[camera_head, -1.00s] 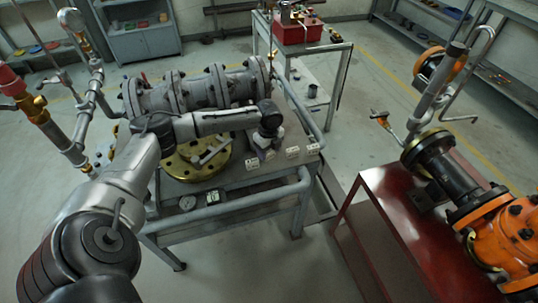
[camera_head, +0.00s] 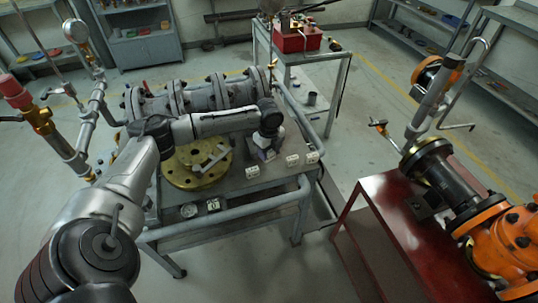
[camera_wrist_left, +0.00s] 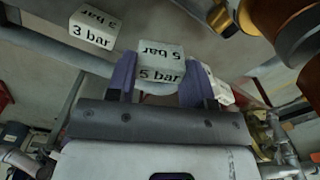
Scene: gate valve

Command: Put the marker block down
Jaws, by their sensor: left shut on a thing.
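My left gripper (camera_head: 265,153) hangs low over the right part of the grey table, pointing down. In the left wrist view the gripper (camera_wrist_left: 160,78) has its two purple fingers shut on a white marker block (camera_wrist_left: 161,66) labelled "5 bar". A white "3 bar" block (camera_wrist_left: 93,30) lies apart from the fingers, to the left. Another white block (camera_wrist_left: 221,91) is partly hidden behind the right finger. In the head view the held block is mostly hidden; I cannot tell whether it touches the tabletop. My right gripper is not in view.
White blocks (camera_head: 252,172), (camera_head: 293,160) and (camera_head: 312,157) stand near the gripper on the table. A brass flange (camera_head: 187,178) lies to the left, below a grey flanged pipe (camera_head: 150,105).

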